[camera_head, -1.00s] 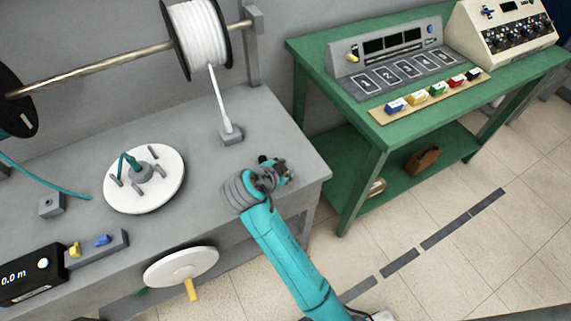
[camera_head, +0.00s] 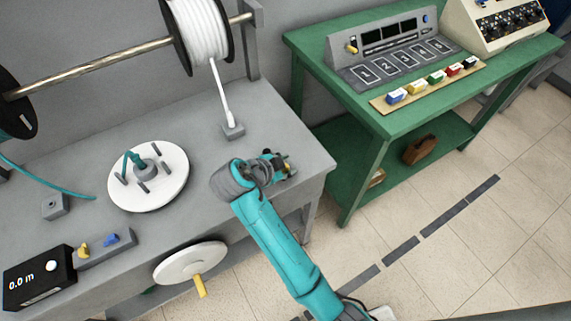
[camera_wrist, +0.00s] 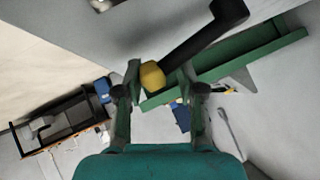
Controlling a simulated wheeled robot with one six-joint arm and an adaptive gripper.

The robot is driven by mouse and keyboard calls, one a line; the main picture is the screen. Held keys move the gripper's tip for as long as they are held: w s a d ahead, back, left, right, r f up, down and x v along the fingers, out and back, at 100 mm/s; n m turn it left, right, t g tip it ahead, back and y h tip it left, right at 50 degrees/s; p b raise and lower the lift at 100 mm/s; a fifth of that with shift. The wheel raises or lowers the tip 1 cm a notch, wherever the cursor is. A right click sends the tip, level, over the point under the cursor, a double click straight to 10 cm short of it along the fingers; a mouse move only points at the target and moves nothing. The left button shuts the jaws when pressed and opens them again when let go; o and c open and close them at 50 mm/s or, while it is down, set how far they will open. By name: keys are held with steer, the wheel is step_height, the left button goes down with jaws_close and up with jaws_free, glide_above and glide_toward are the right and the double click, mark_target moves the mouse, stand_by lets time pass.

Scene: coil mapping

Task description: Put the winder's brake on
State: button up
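The winder bench is the grey bench (camera_head: 215,180) in the head view. My gripper (camera_head: 284,166) is over the bench's right end. In the wrist view my gripper (camera_wrist: 161,88) is open. A black bar (camera_wrist: 205,33) ending in a yellow knob (camera_wrist: 152,75) shows between the fingertips; I cannot tell whether they touch it. No brake label is readable.
A black meter reading 0.0 m (camera_head: 38,277) stands at the bench's left front. A white spool (camera_head: 203,30) on a rod is at the back, its strand running to a grey block (camera_head: 233,132). A green table (camera_head: 408,122) stands right. Tiled floor (camera_head: 450,260) is open in front.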

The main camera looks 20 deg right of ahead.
steer(key=o, duration=0.4)
steer(key=shift+a+f, duration=0.25)
steer(key=shift+r, duration=0.1)
steer(key=shift+r, duration=0.1)
steer(key=v, duration=1.1)
steer(key=shift+s+a+r, duration=0.15)
steer(key=shift+s+a, duration=0.05)
steer(key=shift+a, duration=0.1)
